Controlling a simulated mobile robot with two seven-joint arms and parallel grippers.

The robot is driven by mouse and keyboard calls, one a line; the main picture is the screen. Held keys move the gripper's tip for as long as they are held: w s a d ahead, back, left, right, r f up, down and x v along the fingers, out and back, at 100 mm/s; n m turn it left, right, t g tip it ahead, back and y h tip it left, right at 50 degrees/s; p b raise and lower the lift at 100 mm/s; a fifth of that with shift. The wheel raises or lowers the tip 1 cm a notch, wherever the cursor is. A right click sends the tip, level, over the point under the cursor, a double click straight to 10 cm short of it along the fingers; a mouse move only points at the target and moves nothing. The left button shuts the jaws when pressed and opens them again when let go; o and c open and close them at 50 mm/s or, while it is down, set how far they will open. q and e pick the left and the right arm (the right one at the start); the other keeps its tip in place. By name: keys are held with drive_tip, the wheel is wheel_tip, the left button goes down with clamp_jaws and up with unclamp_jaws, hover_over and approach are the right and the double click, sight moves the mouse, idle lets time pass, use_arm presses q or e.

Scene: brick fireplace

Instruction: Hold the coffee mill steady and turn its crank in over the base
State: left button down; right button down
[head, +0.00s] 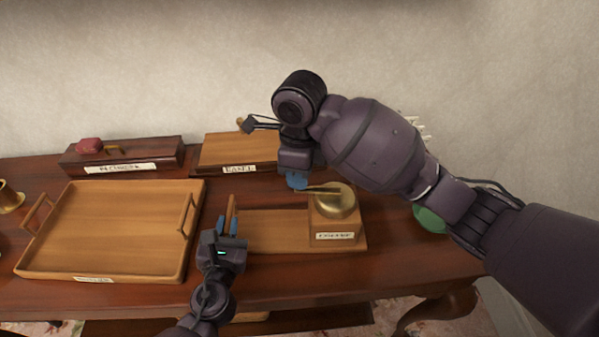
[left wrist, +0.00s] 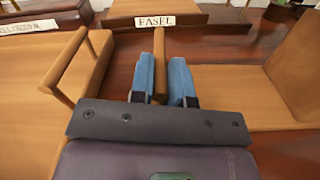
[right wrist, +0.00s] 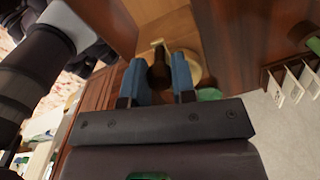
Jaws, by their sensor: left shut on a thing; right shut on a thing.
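The coffee mill (head: 333,236) stands on the table, a wooden box with a brass dome (head: 340,203) at the right end of a flat wooden base (head: 275,232). A thin crank arm (head: 321,190) reaches left from the dome. My right gripper (head: 297,182) is shut on the crank's dark knob (right wrist: 159,72), left of the dome; its fingers partly hide the knob. My left gripper (head: 232,228) is shut on an upright wooden handle (left wrist: 159,58) at the base's left end. That handle also shows in the head view (head: 231,210).
A wooden tray (head: 110,270) with two handles lies just left of my left gripper. Behind stand a dark box (head: 160,153) with a red item and a wooden easel piece (head: 225,150). A green round thing (head: 430,218) is at the right, partly behind my right arm.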

drive_tip(key=c, duration=0.9)
unclamp_jaws()
